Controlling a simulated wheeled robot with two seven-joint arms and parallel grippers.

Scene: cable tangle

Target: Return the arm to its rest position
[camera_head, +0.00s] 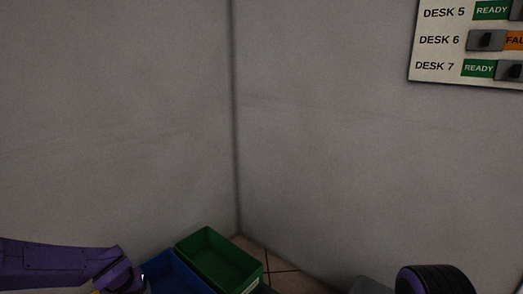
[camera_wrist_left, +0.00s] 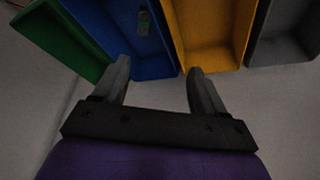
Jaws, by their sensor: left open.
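My left arm (camera_head: 45,262) is purple and comes in low from the left in the head view, with its wrist near the bottom edge beside the blue bin. In the left wrist view my left gripper (camera_wrist_left: 159,65) is open, its two grey fingers apart with nothing between them. The fingers point toward the row of bins, the tips appearing just short of or over the near edges of the blue and yellow bins. My right gripper is not seen.
A green bin (camera_head: 212,258) and a blue bin (camera_head: 172,276) stand by the wall corner. A yellow bin (camera_wrist_left: 212,35) and a grey bin (camera_wrist_left: 287,35) follow in the wrist view. A small grey-green item (camera_wrist_left: 143,22) lies in the blue bin. A desk status board (camera_head: 440,55) hangs upper right.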

